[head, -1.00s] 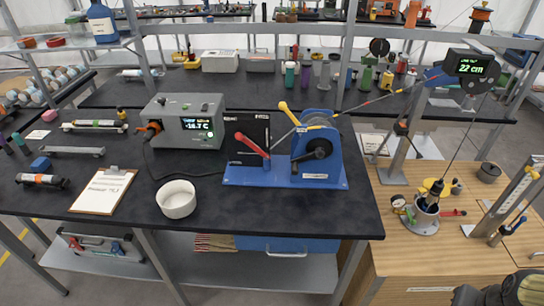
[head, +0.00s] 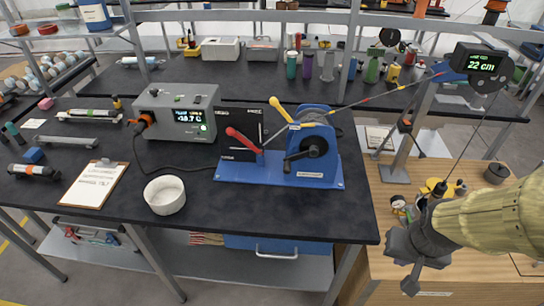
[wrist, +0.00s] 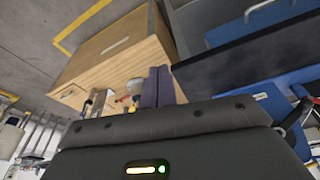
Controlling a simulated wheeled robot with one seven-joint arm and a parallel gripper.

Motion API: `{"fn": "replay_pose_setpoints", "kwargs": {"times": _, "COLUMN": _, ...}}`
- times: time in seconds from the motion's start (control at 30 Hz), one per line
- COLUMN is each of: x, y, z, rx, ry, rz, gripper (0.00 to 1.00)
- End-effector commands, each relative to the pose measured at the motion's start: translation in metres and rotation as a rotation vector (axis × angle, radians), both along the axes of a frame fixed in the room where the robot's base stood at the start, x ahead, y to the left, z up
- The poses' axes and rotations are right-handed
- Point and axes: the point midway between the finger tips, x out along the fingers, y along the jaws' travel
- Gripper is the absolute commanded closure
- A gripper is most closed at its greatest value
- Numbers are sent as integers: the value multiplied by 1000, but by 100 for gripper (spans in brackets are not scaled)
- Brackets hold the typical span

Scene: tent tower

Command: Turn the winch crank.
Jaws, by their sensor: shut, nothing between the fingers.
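The blue winch (head: 325,180) stands on the dark bench, with a red-handled lever (head: 243,140) at its left and a yellow-handled lever (head: 281,109) at its top. Its black crank (head: 313,147) is on the front face, with an arm slanting down-left. A cable runs from the drum up-right to a pulley with a readout of 22 cm (head: 482,65). My gripper (head: 410,281) is in front of the bench's right end, to the right of and apart from the crank. In the wrist view its dark fingers (wrist: 160,87) are together and empty.
A wooden cabinet (head: 400,262) stands at right, beneath my arm. The space before the crank is clear.

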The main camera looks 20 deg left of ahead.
Motion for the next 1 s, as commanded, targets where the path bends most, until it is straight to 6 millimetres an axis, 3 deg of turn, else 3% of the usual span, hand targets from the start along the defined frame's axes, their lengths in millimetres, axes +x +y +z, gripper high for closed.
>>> {"fn": "replay_pose_setpoints", "kwargs": {"times": 0.33, "x": 1, "y": 1, "z": 0, "rx": 1, "ry": -3, "rz": 2, "gripper": 100}}
{"fn": "replay_pose_setpoints", "kwargs": {"times": 0.47, "x": 11, "y": 11, "z": 0, "rx": 12, "ry": -29, "rz": 24, "gripper": 100}}
{"fn": "replay_pose_setpoints", "kwargs": {"times": 0.67, "x": 51, "y": 59, "z": -2, "rx": 41, "ry": -147, "rz": 113, "gripper": 100}}
{"fn": "replay_pose_setpoints", "kwargs": {"times": 1.0, "x": 118, "y": 159, "z": -2, "rx": 9, "ry": -437, "rz": 257, "gripper": 100}}
